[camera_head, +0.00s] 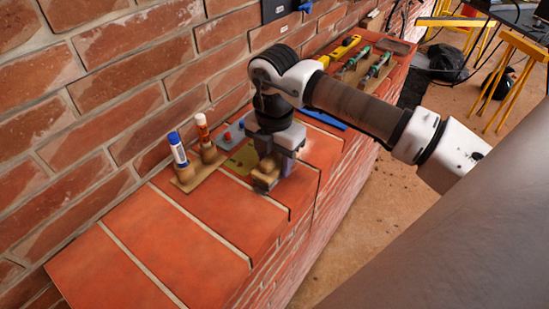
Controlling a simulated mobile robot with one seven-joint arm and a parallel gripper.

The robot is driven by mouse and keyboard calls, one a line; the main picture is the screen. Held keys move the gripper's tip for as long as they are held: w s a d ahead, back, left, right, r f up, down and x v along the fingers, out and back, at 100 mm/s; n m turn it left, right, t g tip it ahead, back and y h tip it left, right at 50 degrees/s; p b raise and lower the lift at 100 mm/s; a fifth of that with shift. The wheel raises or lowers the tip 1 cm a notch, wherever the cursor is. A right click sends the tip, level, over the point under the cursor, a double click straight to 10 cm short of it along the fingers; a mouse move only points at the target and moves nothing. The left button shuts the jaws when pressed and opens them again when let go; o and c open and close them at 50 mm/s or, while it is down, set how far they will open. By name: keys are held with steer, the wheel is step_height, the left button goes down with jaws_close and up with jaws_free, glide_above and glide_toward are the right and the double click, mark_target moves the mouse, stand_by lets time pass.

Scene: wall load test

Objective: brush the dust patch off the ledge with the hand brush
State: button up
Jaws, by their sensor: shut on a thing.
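My gripper (268,170) points down over the brick ledge (200,235), in the middle of the head view. It is shut on the hand brush (265,184), a tan wooden block with a darker lower part. The brush is low, at or just above the bricks; I cannot tell whether it touches them. The jaws hide its upper part. I cannot make out the dust patch clearly; the gripper and brush may cover some of it.
Farther back are green-handled tools (378,65) and a yellow level (345,46). The near ledge is clear.

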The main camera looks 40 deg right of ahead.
steer(key=shift+f+b, duration=0.4)
steer(key=shift+d, duration=0.1)
steer(key=shift+w+d+r+b, duration=0.1)
steer(key=shift+w+d+b, duration=0.25)
steer(key=shift+d, duration=0.5)
steer(key=shift+w+d+b, duration=0.25)
steer(key=shift+w+d, duration=0.05)
steer(key=shift+d, duration=0.55)
steer(key=shift+w+d+f+b, duration=0.2)
steer(key=shift+w+d, duration=0.4)
steer(key=shift+d, duration=1.15)
steer(key=shift+w+d+f+b, duration=0.25)
steer(key=shift+w+d, duration=0.4)
steer(key=shift+d, duration=1.15)
steer(key=shift+w+d+f+b, duration=0.1)
steer(key=shift+w+d+b, duration=0.35)
steer(key=shift+d, duration=1.3)
steer(key=shift+w+a, duration=0.1)
